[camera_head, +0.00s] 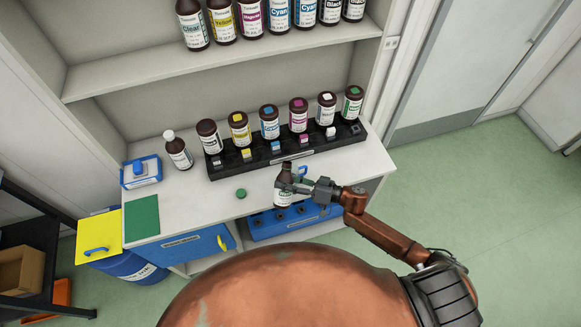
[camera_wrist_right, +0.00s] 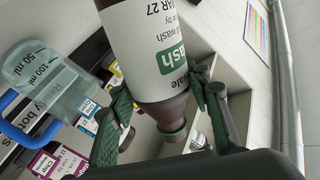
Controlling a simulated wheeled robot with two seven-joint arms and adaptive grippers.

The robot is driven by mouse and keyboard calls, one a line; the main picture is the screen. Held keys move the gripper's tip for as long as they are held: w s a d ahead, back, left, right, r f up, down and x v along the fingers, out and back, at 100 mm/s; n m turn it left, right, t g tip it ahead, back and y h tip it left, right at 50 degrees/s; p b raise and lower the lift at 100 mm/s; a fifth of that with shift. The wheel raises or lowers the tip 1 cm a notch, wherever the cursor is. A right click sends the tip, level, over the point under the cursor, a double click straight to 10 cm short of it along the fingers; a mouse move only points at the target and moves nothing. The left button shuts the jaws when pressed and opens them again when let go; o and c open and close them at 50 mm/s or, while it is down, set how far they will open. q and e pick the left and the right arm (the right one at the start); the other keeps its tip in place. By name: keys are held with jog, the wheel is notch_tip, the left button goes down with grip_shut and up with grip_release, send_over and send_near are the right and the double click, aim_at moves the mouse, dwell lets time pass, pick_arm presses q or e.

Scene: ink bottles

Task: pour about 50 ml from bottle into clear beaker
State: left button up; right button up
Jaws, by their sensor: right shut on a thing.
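My right gripper (camera_head: 298,186) is shut on a brown bottle (camera_head: 283,197) with a white and green label, above the counter's front edge. In the right wrist view the bottle (camera_wrist_right: 150,45) sits between the two fingers (camera_wrist_right: 165,105), and its neck shows no cap. The clear beaker (camera_wrist_right: 58,85), with 50 ml and 100 ml marks and a blue handle, is close beside the bottle in that view. In the head view only a bit of blue, likely its handle (camera_head: 303,170), shows behind the gripper. The liquid level cannot be told. My left gripper is not in view.
A green cap (camera_head: 240,193) lies on the counter (camera_head: 190,205). A black rack (camera_head: 225,164) with several brown bottles stands behind. A white-capped bottle (camera_head: 177,150), a blue-white box (camera_head: 141,171) and a green mat (camera_head: 141,216) are at left. More bottles stand on the shelf (camera_head: 110,80).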

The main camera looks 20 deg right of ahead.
aim_at(291, 193)
jog(key=f+n, duration=0.1)
jog(key=f+b, duration=0.1)
jog(key=s+f+n+b, duration=0.1)
jog(key=shift+a+f+n, duration=0.1)
jog(key=shift+a+n, duration=0.2)
jog(key=shift+s+a+n+t+b, duration=0.15)
jog(key=shift+n+t+b, duration=0.2)
jog(key=shift+n, duration=0.45)
jog(key=shift+s+f+n+b, duration=0.15)
jog(key=shift+n+b, duration=0.45)
jog(key=shift+n, duration=0.6)
jog(key=shift+s+a, duration=0.1)
